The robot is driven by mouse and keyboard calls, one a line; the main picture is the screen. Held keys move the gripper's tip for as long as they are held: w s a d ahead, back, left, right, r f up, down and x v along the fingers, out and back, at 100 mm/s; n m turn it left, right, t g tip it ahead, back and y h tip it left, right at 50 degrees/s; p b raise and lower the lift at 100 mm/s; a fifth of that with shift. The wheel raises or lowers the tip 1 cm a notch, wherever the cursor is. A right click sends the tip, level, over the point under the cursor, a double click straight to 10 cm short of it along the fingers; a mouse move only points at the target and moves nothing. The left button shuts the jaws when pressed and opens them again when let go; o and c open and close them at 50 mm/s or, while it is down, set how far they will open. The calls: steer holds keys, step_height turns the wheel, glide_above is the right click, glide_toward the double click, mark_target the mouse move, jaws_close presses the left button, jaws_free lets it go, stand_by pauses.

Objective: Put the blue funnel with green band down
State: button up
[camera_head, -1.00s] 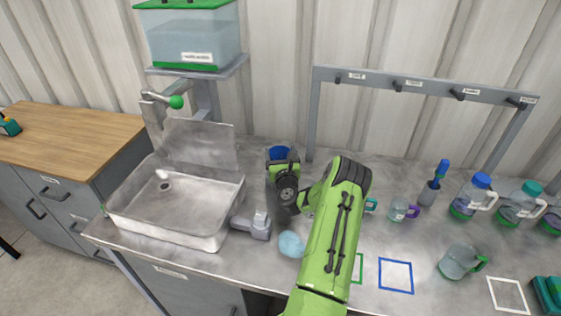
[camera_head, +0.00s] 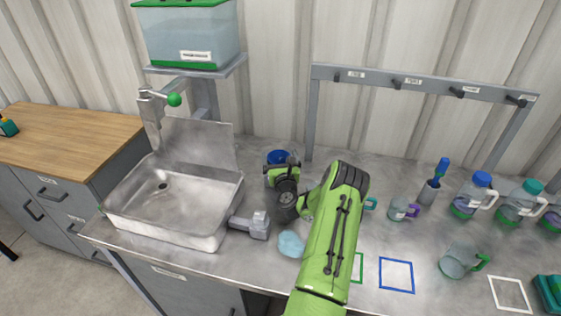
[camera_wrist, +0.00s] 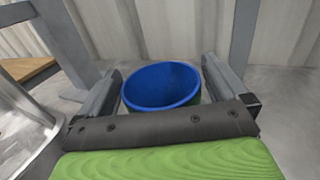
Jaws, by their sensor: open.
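The blue funnel with green band (camera_head: 277,157) is on the counter at the back, right of the sink. My gripper and arm partly hide it in the head view. In the wrist view the funnel (camera_wrist: 160,86) shows its wide blue mouth facing up, with a little green on its side. My gripper (camera_wrist: 161,78) is open, with one finger on each side of the funnel. Its lower part is hidden behind the gripper body, so I cannot tell exactly how its base sits. In the head view my gripper (camera_head: 280,168) is just in front of the funnel.
The metal sink (camera_head: 180,212) is to the left. A grey rack (camera_head: 420,82) with hooks stands behind. A light-blue cloth-like lump (camera_head: 291,244) lies in front. Several jugs, including a blue-lidded one (camera_head: 472,197), stand right. A blue outlined square (camera_head: 396,262) is bare.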

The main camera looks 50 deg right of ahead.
steer(key=shift+r+p, duration=0.45)
steer(key=shift+r, duration=0.2)
steer(key=b+v, duration=1.2)
steer(key=b, duration=0.1)
steer(key=shift+f, duration=0.15)
